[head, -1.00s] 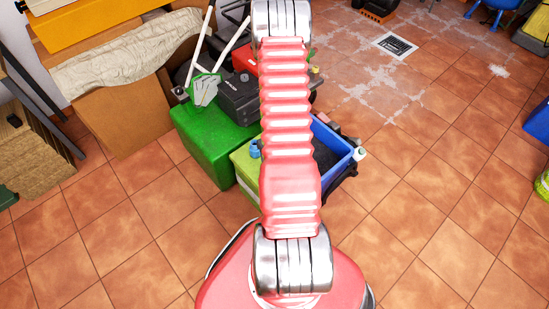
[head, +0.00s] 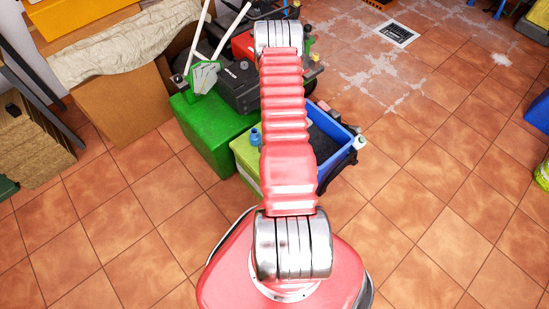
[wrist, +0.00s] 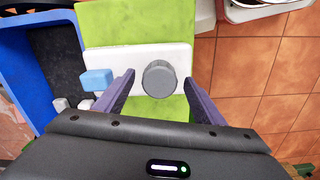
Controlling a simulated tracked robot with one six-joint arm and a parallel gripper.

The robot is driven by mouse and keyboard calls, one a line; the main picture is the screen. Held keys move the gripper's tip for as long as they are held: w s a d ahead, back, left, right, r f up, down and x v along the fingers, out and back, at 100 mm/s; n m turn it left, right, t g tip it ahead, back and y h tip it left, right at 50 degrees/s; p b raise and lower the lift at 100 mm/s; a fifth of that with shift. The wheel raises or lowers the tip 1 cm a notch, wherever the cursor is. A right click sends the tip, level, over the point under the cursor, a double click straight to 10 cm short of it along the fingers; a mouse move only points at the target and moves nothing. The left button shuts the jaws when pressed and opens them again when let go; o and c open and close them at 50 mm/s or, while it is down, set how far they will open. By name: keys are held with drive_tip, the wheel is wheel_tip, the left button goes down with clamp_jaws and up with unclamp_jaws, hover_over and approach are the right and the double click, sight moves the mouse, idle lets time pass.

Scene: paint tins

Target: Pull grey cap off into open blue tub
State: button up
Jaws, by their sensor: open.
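A round grey cap (wrist: 159,78) stands on a white plate (wrist: 110,58) on top of a lime-green box (wrist: 120,22) in the wrist view. My gripper (wrist: 159,84) is open, with one dark finger to the left of the cap and one to the right. Gaps show between the fingers and the cap. The open blue tub (wrist: 22,62), with a dark inside, is to the left in the wrist view. In the head view the blue tub (head: 340,163) stands beside the lime-green box (head: 243,160); my arm hides the cap and gripper there.
In the head view a dark green box (head: 210,135) and a black and red machine (head: 240,85) stand close by.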

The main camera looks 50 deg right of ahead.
drive_tip(key=shift+f, duration=0.6)
drive_tip(key=c, duration=1.3)
